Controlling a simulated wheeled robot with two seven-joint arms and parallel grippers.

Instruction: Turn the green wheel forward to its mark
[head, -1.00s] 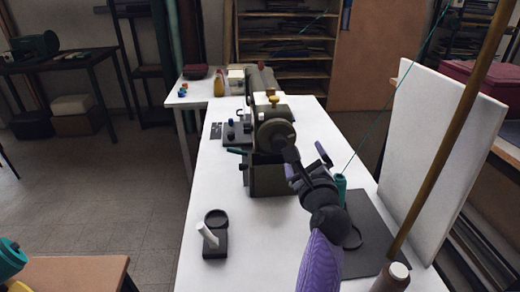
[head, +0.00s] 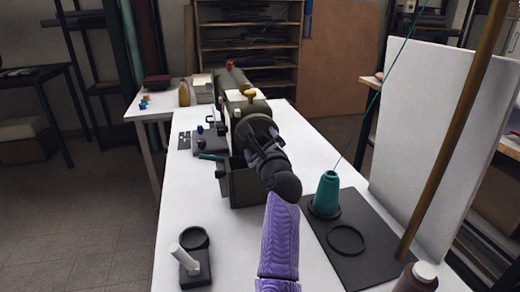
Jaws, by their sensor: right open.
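The sewing machine (head: 234,112) stands on the white table. Its wheel (head: 256,124) is at the near end and looks dark olive-grey here. My right gripper (head: 263,146) is at the lower front of the wheel, its fingers apart and overlapping the wheel's face in the head view. I cannot tell whether the fingers touch the wheel. The gripper and wrist hide the wheel's lower part. I cannot make out a mark. My left gripper is out of view.
A teal thread cone (head: 327,193) stands on a dark mat (head: 372,250), its thread rising. A wooden pole (head: 452,140) and white board (head: 425,120) are on the right. A black holder (head: 194,270) with a white stick lies front left.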

